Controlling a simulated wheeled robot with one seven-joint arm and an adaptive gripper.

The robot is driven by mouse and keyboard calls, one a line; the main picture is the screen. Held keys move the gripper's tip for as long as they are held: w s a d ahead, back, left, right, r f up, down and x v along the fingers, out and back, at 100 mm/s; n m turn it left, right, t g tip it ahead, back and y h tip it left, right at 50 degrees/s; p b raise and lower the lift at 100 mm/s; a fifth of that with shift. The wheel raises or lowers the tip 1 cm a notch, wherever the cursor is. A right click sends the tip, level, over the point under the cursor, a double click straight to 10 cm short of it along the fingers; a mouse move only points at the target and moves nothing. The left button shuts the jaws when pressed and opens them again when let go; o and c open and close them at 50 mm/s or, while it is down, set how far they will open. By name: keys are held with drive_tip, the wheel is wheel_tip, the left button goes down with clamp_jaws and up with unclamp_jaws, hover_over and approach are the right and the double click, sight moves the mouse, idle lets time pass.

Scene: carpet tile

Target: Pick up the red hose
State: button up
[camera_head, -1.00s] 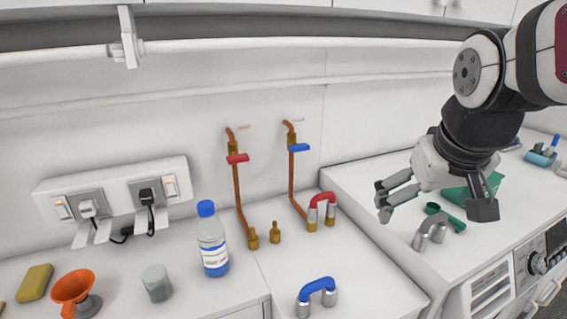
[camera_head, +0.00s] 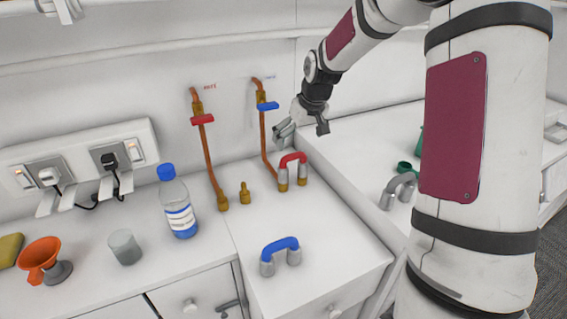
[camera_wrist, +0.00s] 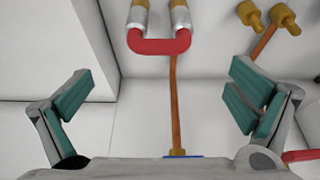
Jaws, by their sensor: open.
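The red hose (camera_head: 293,159) is a small arch with silver and brass ends, standing upright on the white worktop near the wall. In the wrist view, the red hose (camera_wrist: 160,45) shows at the top centre, its bend facing my gripper. My gripper (camera_head: 304,131) is above the hose and close to the wall in the head view. Its teal-padded fingers are spread wide with nothing between them, and the gripper (camera_wrist: 165,97) is apart from the hose. The hose lies beyond the fingertips, roughly centred between them.
A copper pipe with a blue-handled valve (camera_head: 267,106) runs down the wall behind the hose. Nearby stand a brass fitting (camera_head: 244,193), a blue hose (camera_head: 280,244), a bottle (camera_head: 178,205) and a grey hose (camera_head: 398,189).

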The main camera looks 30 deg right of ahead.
sight(293, 154)
drive_tip(key=x, duration=0.7)
drive_tip(key=shift+a, duration=0.1)
drive_tip(key=shift+p+x, duration=0.35)
drive_tip(key=shift+x, duration=2.5)
drive_tip(key=shift+s, duration=0.15)
drive_tip(key=c, duration=1)
drive_tip(key=shift+c, duration=0.2)
